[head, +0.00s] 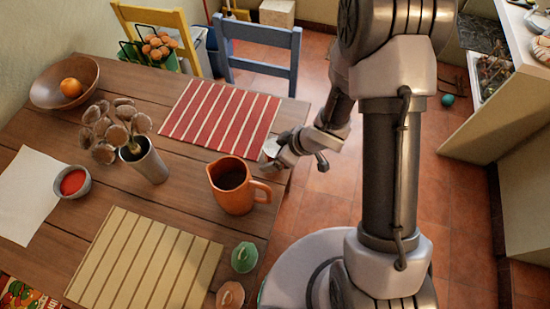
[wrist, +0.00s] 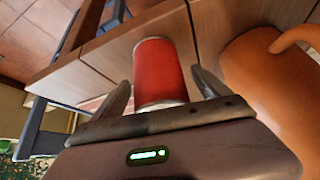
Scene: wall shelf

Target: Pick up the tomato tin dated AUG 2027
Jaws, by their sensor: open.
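A red tin (wrist: 160,68) with a metal rim stands on the wooden table in the wrist view. My gripper (wrist: 160,80) is open, with one finger on each side of the tin; I cannot tell whether either finger touches it. No date or lettering can be read on the side I see. In the head view my gripper (head: 277,150) is low at the table's right edge, past the orange jug. A small pale patch there may be the tin's top, but the gripper mostly hides it.
The orange jug (head: 231,187) stands close by my gripper and also shows at the right of the wrist view (wrist: 268,85). A red striped mat (head: 222,118) lies behind. A blue chair (head: 260,36) stands at the far table edge. Two small lidded pots (head: 244,257) sit nearer.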

